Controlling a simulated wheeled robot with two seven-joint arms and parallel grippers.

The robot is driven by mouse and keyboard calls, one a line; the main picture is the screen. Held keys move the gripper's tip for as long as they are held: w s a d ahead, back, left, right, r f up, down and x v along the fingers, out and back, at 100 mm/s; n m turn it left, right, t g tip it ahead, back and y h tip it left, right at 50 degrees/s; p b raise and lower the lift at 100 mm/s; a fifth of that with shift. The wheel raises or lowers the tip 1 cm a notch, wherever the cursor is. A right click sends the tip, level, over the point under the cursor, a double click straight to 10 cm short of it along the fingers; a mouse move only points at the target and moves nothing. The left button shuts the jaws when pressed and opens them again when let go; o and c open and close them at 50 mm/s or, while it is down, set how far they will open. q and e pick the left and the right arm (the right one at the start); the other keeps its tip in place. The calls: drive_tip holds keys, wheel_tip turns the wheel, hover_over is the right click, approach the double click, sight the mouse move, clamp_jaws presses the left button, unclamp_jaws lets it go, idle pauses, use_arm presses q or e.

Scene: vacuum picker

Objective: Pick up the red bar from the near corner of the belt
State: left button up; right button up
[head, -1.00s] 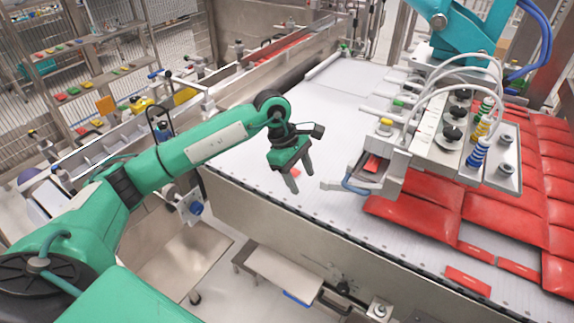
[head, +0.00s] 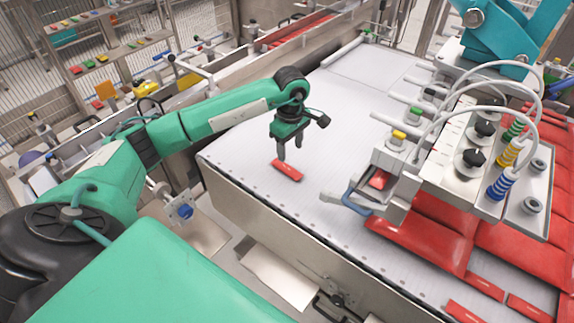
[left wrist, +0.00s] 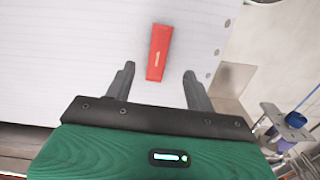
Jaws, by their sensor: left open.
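A small red bar (head: 287,170) lies flat on the white belt (head: 335,120) near its near left corner. In the left wrist view the red bar (left wrist: 159,52) lies ahead of the fingertips, roughly between their lines and lengthwise to them. My left gripper (head: 290,157) is open and empty, fingers pointing down, just behind and above the bar. In the left wrist view the left gripper (left wrist: 160,73) shows its two dark fingers wide apart. I cannot tell whether the fingertips touch the belt. My right gripper is not in view.
A vacuum picker head (head: 475,145) with hoses and coiled springs hangs over the belt's right side. Large red packs (head: 425,240) and several small red bars lie below it. A metal side rail (head: 285,255) edges the belt. The belt's middle is clear.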

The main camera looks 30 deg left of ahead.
sight(289, 169)
use_arm(q)
wheel_tip(289, 169, down, 2)
drive_tip(key=shift+w+f, duration=0.15)
drive_tip(key=shift+f, duration=0.1)
drive_tip(key=shift+a+f+p, duration=0.1)
drive_tip(key=shift+f+p, duration=0.65)
drive_tip(key=shift+p, duration=0.05)
wheel_tip(289, 169, down, 3)
drive_tip(key=shift+a+f+p, duration=0.15)
drive_tip(key=shift+f+p, duration=0.05)
drive_tip(key=shift+p, duration=0.6)
drive_tip(key=shift+f, duration=0.4)
drive_tip(key=c, duration=1.1)
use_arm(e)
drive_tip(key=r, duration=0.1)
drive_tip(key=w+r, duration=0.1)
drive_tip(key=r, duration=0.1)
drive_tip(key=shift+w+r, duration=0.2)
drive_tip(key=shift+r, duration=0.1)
